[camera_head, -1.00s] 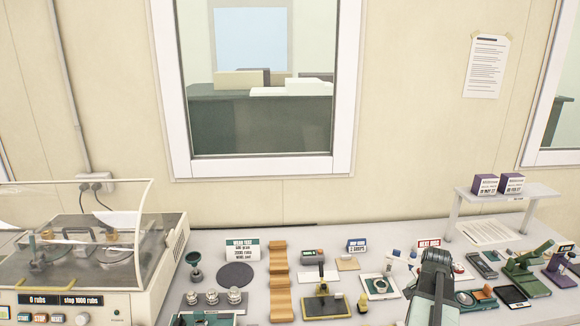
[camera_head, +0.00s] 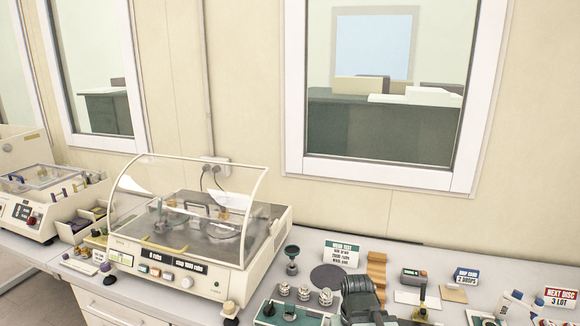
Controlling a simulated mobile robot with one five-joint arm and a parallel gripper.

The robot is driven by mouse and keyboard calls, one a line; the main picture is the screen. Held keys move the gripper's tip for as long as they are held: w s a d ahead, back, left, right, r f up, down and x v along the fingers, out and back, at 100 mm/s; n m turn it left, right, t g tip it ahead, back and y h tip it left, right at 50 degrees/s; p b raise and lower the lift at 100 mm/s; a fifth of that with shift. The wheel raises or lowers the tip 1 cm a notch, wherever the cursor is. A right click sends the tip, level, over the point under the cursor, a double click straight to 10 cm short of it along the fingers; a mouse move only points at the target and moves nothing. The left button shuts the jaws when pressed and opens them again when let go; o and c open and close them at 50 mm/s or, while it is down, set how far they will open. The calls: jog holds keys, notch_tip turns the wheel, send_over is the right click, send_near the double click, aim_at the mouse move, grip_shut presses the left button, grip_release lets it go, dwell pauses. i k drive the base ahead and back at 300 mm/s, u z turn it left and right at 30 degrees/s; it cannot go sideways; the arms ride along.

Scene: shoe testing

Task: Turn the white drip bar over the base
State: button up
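I cannot pick out the white drip bar or its base with certainty. A thin white plate (camera_head: 414,298) lies flat on the bench behind a small upright yellow post with a dark knob (camera_head: 422,292). White pieces (camera_head: 232,201) also show under the clear hood of the rub tester (camera_head: 180,275), but their shape is unclear. My dark arm (camera_head: 358,292) rises at the lower edge, in front of the bench. Its gripper ends do not show, and nothing held is visible.
The rub tester fills the middle left of the bench. Three small weights (camera_head: 304,293) and a green funnel stand (camera_head: 292,258) are to its right. A wooden wavy strip (camera_head: 376,272) and signs (camera_head: 341,253) stand behind my arm. Another hooded machine (camera_head: 32,205) is far left.

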aim_at(517, 296)
jog(key=u, duration=1.5)
jog(key=k, duration=0.9)
jog(key=z, duration=1.4)
jog(key=i, duration=0.8)
